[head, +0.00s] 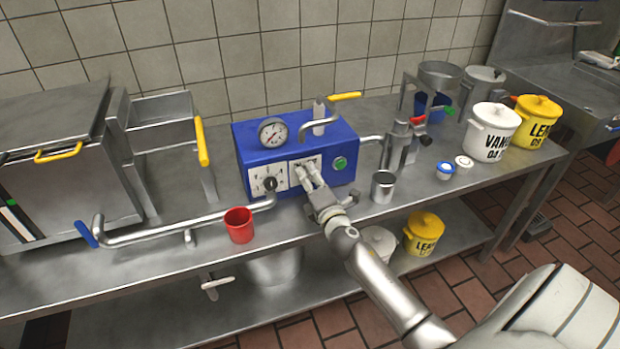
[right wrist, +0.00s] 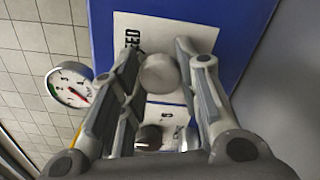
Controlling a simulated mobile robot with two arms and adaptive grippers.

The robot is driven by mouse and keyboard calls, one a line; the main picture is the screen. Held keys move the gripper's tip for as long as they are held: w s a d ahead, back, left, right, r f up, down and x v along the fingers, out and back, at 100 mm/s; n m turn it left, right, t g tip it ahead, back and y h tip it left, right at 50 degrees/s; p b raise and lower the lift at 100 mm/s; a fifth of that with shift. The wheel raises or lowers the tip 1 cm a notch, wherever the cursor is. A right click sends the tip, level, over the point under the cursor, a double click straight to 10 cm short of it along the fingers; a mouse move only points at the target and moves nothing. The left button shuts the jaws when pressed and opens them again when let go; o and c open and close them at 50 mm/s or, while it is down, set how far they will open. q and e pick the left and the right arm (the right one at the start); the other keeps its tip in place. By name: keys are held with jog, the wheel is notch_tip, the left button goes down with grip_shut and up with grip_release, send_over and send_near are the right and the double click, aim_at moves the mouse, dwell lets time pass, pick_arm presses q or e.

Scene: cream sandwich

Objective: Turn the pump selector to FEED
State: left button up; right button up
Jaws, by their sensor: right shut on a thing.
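The blue pump box (head: 342,177) stands on the steel table near the wall. My right gripper (head: 308,172) reaches its front and covers the right-hand white dial plate. In the right wrist view, a round grey selector knob (right wrist: 160,74) sits between my two fingers, which are shut on it. Its white plate (right wrist: 195,27) carries a printed word, seen sideways and partly hidden, that looks like FEED. The pointer of the knob cannot be made out. A second dial with a dark knob (head: 270,184) is just left of my right gripper. My left gripper is not in view.
A pressure gauge (head: 272,132) and a green button (head: 340,163) are on the box. A red cup (head: 239,224) and a steel cup (head: 383,187) stand at either side of my right arm. A bent pipe (head: 180,226) with a blue handle runs along the table's front left.

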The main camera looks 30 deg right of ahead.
jog(key=o, duration=1)
jog(key=shift+s, duration=0.1)
jog(key=v, duration=1.1)
jog(key=shift+s+f, duration=0.1)
jog(key=shift+s, duration=0.3)
